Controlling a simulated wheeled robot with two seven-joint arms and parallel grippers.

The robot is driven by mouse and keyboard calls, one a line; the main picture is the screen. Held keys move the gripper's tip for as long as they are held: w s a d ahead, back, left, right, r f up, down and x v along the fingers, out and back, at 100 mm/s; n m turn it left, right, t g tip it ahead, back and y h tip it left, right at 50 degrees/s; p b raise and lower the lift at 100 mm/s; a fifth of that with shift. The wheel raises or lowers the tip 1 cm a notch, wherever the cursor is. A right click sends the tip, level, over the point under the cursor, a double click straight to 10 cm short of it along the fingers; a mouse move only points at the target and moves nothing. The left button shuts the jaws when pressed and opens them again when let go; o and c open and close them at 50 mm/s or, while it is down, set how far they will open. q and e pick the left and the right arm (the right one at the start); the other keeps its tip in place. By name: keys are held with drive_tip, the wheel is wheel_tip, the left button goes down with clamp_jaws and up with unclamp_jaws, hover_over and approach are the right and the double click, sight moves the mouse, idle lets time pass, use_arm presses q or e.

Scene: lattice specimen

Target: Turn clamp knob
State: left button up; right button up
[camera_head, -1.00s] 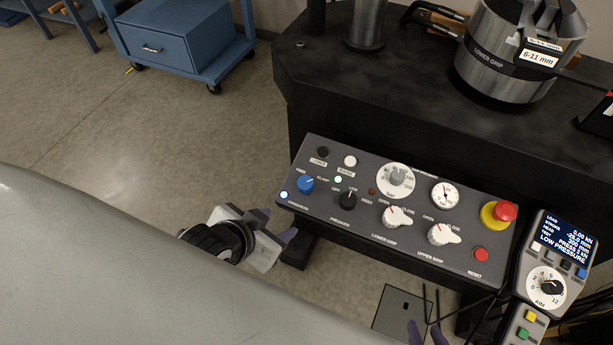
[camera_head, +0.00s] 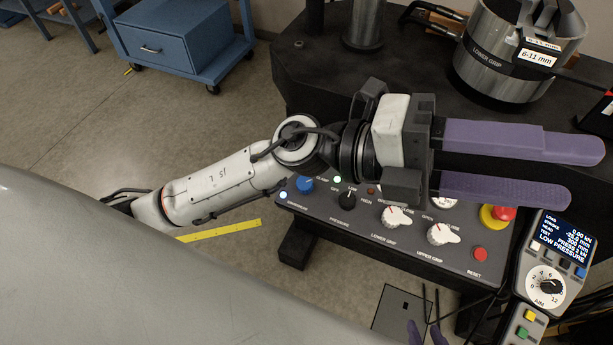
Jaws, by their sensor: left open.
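The grey control panel (camera_head: 330,223) carries two white pointer knobs, lower grip (camera_head: 396,217) and upper grip (camera_head: 440,234); which one is the clamp knob I cannot tell. Both pointers aim right. A black pressure knob (camera_head: 347,201) and a blue knob (camera_head: 304,184) sit left of them. My left gripper (camera_head: 588,173) is open and empty, its purple fingers reaching right above the panel's far edge, apart from the knobs. It hides the panel's large dial and most of the small gauge.
A red emergency button (camera_head: 503,213) and red reset button (camera_head: 480,254) sit at the panel's right. A handset with a screen (camera_head: 563,239) reads LOW PRESSURE. The steel lower grip (camera_head: 500,65) stands behind on the black frame (camera_head: 300,75). A blue cart (camera_head: 180,45) is back left.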

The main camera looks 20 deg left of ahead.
use_arm(q)
drive_tip(key=s+d+f+m+g+y, duration=0.1)
drive_tip(key=s+f+m+g+y, duration=0.25)
drive_tip(key=f+m, duration=0.2)
drive_tip(key=t+y, duration=0.4)
drive_tip(key=y, duration=1.6)
approach(305, 182)
drive_tip(key=shift+m+g+h, duration=0.25)
drive_tip(key=shift+h, duration=0.1)
drive_tip(key=f, duration=0.2)
drive_tip(key=a+f, duration=0.1)
drive_tip(key=f, duration=0.2)
drive_tip(key=w+f+p, duration=0.1)
drive_tip(key=f, duration=0.1)
drive_tip(key=shift+a+f, duration=0.3)
drive_tip(key=shift+f, duration=0.5)
drive_tip(key=shift+c, duration=0.4)
